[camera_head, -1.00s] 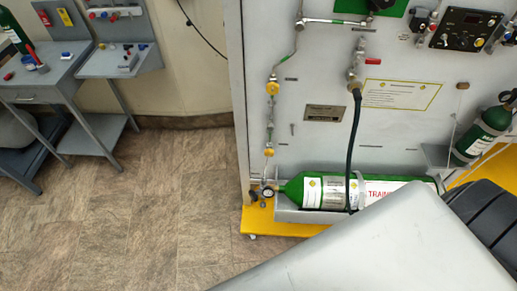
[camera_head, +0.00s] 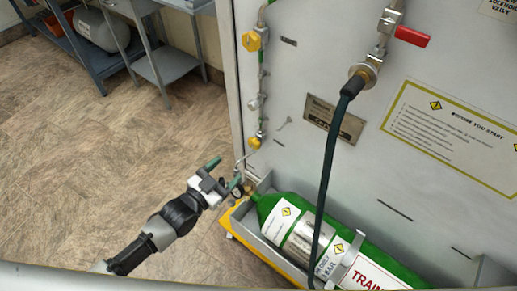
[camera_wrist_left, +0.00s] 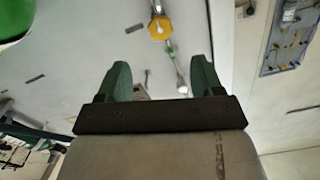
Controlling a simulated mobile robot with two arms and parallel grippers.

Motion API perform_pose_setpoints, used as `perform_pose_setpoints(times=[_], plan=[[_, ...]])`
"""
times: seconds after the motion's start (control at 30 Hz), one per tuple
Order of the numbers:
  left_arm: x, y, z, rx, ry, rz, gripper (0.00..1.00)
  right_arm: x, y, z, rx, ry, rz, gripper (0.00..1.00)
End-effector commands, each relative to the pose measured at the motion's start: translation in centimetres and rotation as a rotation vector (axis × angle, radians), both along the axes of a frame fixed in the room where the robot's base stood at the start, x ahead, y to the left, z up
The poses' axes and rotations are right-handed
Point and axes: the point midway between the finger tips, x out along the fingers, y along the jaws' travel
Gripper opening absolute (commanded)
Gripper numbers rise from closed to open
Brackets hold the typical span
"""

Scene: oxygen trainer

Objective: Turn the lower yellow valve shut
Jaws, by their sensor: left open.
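The lower yellow valve (camera_head: 255,142) is a small knob on the thin pipe low on the left side of the grey panel. The upper yellow valve (camera_head: 251,41) sits above it on the same line. My left gripper (camera_head: 225,172) is open and empty, below and left of the lower valve, apart from it. In the left wrist view a yellow hexagonal knob (camera_wrist_left: 160,27), apparently the lower valve, shows beyond the two open green fingers (camera_wrist_left: 161,70), with nothing between them. My right gripper is not in view.
A black hose (camera_head: 328,170) hangs in front of the panel. The floor (camera_head: 100,140) to the left is clear, up to grey tables.

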Motion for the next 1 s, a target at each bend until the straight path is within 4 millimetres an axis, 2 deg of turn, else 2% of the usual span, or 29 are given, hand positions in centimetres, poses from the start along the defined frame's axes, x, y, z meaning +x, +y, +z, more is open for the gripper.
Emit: perform_pose_setpoints(times=[0.03, 0.17, 0.3, 0.6, 0.8, 1.0], plan=[[0.2, -0.3, 0.1, -0.003, -0.008, -0.005, 0.67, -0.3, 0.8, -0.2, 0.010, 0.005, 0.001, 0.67], [1.6, -1.3, 0.4, -0.007, -0.011, -0.006, 0.67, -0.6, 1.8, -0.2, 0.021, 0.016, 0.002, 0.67], [3.7, -2.9, 0.4, -0.008, -0.009, -0.005, 0.67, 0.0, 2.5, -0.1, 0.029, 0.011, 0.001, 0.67], [7.7, -5.7, 0.2, -0.005, -0.007, -0.005, 0.67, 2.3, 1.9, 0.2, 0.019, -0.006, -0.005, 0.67], [8.6, -6.4, 0.2, -0.004, -0.006, -0.005, 0.67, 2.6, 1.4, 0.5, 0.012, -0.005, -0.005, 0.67], [8.6, -6.4, 0.3, -0.004, -0.006, -0.005, 0.67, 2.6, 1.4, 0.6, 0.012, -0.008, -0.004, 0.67]])
